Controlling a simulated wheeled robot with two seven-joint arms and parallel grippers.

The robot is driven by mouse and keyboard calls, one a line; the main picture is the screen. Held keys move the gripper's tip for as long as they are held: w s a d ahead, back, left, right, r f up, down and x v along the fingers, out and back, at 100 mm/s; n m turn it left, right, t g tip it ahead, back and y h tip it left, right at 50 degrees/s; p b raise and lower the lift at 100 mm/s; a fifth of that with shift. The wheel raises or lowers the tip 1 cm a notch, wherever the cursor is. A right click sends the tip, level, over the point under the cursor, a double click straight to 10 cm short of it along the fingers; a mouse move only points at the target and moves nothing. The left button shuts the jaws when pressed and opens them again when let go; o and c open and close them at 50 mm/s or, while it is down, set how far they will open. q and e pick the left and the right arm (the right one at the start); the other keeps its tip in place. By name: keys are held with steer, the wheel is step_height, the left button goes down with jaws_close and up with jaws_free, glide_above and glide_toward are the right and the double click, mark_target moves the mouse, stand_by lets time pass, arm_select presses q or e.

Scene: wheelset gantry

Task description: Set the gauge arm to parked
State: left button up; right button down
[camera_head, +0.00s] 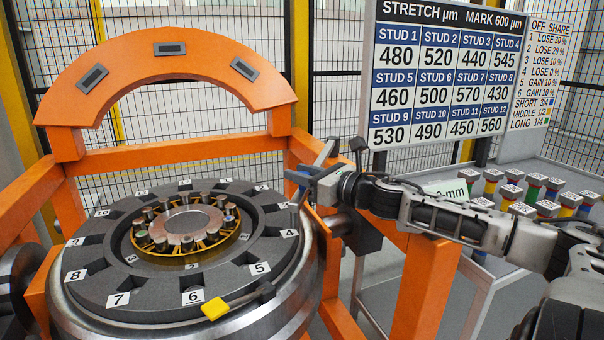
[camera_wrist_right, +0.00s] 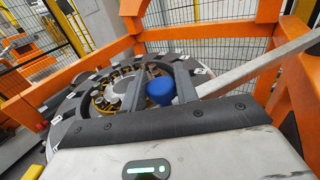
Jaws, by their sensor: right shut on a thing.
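My right gripper (camera_head: 303,181) reaches in from the right, over the right rim of the numbered ring. It is shut on a blue knob (camera_wrist_right: 160,91), which shows between its two fingers in the wrist view; in the head view only a little blue (camera_head: 296,178) shows. A pale grey bar (camera_wrist_right: 262,66), which looks like the gauge arm, runs from the knob toward the upper right of the wrist view. In the head view, a grey bar (camera_head: 325,152) shows partly behind the gripper. Where the arm pivots is hidden. My left gripper is out of view.
The dark ring (camera_head: 120,235) with numbered slots surrounds a hub with several studs. A yellow-tipped lever (camera_head: 216,308) lies near slot 6. The orange gantry arch (camera_head: 130,65) and post (camera_head: 425,285) flank it. A board (camera_head: 445,70) and coloured studs (camera_head: 535,186) stand at right.

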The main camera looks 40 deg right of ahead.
steer(key=shift+a, duration=0.1)
steer(key=c, duration=1.1)
jaws_free()
steer(key=shift+s, duration=0.1)
steer(key=s+d+p, duration=0.1)
steer(key=s+p, duration=0.1)
steer(key=s, duration=0.5)
steer(key=shift+d+p, duration=0.15)
steer(key=shift+p, duration=0.15)
steer(key=shift+s, duration=0.1)
